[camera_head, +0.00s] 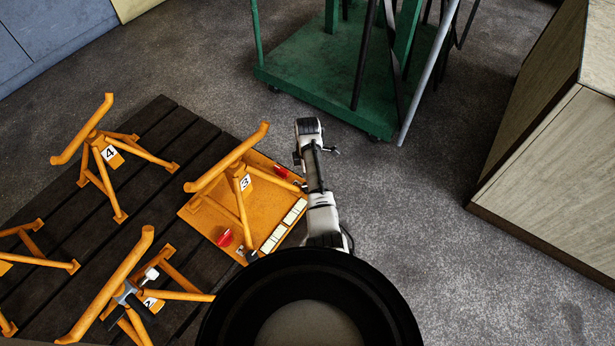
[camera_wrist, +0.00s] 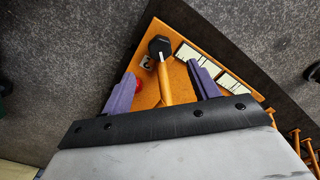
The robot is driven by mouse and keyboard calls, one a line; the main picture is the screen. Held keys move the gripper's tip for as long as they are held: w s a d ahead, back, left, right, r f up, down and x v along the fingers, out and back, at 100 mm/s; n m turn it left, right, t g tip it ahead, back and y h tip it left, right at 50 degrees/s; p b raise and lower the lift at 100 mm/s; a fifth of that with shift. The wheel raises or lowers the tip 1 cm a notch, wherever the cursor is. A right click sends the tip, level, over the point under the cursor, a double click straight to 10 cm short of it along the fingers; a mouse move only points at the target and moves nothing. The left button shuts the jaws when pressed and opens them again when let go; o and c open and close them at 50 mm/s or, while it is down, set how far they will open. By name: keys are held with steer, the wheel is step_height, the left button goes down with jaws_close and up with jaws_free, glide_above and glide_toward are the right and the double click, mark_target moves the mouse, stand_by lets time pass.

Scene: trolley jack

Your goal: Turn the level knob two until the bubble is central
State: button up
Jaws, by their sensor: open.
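In the head view an orange plate (camera_head: 197,218) holds two red knobs, one near (camera_head: 225,238) and one far (camera_head: 282,172). A dark knob (camera_head: 251,256) sits at its near corner. Pale striped level panels (camera_head: 273,239) lie along the right edge; I cannot make out a bubble. In the wrist view my gripper (camera_wrist: 163,88) is open, its purple fingers apart over the plate. A black knob (camera_wrist: 159,46) with an orange rod lies ahead between them, not gripped. A small label (camera_wrist: 146,62) is beside it, its number unclear. A red knob (camera_wrist: 138,84) is partly hidden by the left finger.
Orange stands marked 4 (camera_head: 102,150), 3 (camera_head: 236,180) and 2 (camera_head: 120,290) stand on a dark slatted platform (camera_head: 158,118). A tool (camera_head: 127,296) rests on stand 2. A green trolley (camera_head: 310,75) is behind, and a wooden cabinet (camera_head: 560,150) at right. Floor between is clear.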

step_height(320, 180, up, 5)
steer(key=shift+r+p, duration=0.2)
steer(key=shift+p, duration=0.2)
stand_by(0.3)
